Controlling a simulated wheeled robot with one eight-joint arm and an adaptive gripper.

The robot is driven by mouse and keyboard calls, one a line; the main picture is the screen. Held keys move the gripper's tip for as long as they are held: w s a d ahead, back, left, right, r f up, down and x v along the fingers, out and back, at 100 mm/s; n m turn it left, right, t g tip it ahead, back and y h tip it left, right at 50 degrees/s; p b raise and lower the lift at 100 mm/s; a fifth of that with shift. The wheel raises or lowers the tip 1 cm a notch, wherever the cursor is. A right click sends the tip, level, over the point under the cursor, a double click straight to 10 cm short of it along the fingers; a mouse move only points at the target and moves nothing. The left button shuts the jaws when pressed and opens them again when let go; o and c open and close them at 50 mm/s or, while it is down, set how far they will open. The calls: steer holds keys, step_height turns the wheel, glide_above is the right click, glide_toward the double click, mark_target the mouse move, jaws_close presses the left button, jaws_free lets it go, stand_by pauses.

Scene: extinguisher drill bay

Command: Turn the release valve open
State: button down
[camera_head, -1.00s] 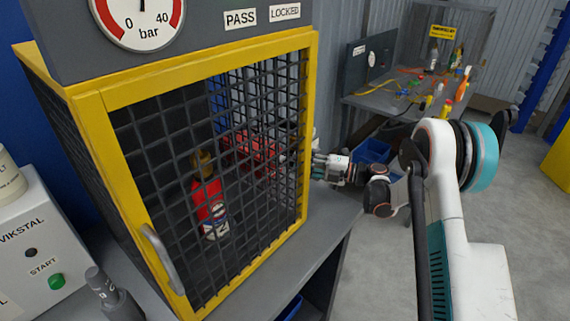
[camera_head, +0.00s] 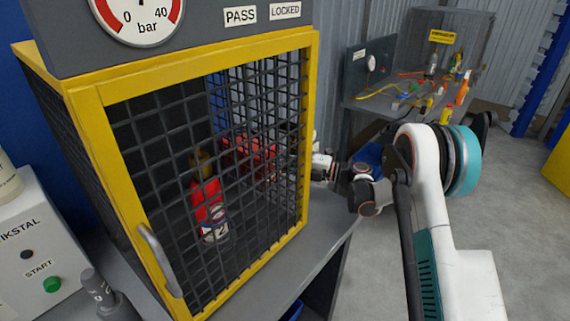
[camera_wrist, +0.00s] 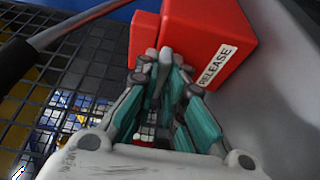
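The red release box (camera_wrist: 205,45), with a white RELEASE label, fills the upper middle of the wrist view. A grey rod with a dark grip (camera_wrist: 16,62) runs from the upper left towards the box; I cannot tell whether it is the valve's lever. My gripper (camera_wrist: 160,62) points at the box, its fingertips in front of the lower left part. The fingertips look close together, but I cannot tell whether they touch it or hold anything. In the head view, my gripper (camera_head: 318,165) is at the cage's right side, partly hidden behind the yellow frame.
A mesh cage (camera_head: 302,130) with a yellow frame holds a red extinguisher (camera_head: 208,205) and red parts (camera_head: 248,155). A gauge (camera_head: 140,12) sits above. A control box (camera_head: 35,245) stands left. A cluttered bench (camera_head: 385,105) stands behind; the floor at right is clear.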

steer(key=shift+n, duration=0.3)
steer(key=n+h+p, duration=0.1)
steer(key=n, duration=0.1)
steer(key=shift+r+n+h, duration=0.15)
steer(key=shift+n+h, duration=0.15)
steer(key=shift+n, duration=0.1)
steer(key=shift+s+n+h+p, duration=0.1)
steer(key=shift+n+h+p, duration=0.2)
steer(key=shift+n+h, duration=0.75)
steer(key=shift+n+y, duration=0.25)
steer(key=shift+n, duration=0.2)
steer(key=c, duration=1.7)
jaws_free()
steer(key=v, duration=1.2)
